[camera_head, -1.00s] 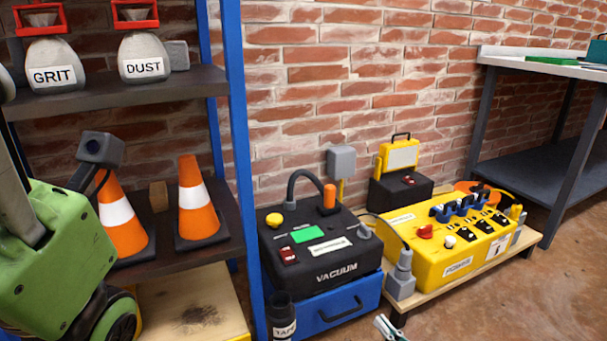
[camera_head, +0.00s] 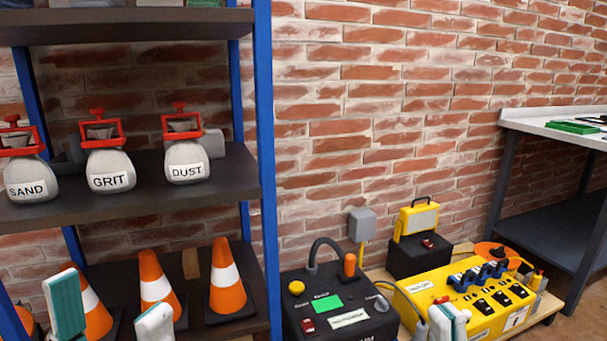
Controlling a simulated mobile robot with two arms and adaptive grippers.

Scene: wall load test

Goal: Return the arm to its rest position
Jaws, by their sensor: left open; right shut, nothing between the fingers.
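My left gripper (camera_head: 110,314) shows at the bottom left. Its two pale fingers with teal pads stand wide apart with nothing between them. They are in front of the lower shelf and its orange cones (camera_head: 156,286); I cannot tell the exact gap to the cones. My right gripper (camera_head: 449,322) shows at the bottom, right of the middle. Its fingers are together and empty, and it overlaps the front left of the yellow power box (camera_head: 480,292) in the picture. The rest of both arms is below the picture or hidden.
A blue-posted shelf rack (camera_head: 264,150) stands at left, with bags marked SAND (camera_head: 28,181), GRIT (camera_head: 109,170) and DUST (camera_head: 187,162). A black vacuum unit (camera_head: 340,308) stands beside it. A grey workbench (camera_head: 550,128) is at right. The brick wall (camera_head: 390,120) closes the back.

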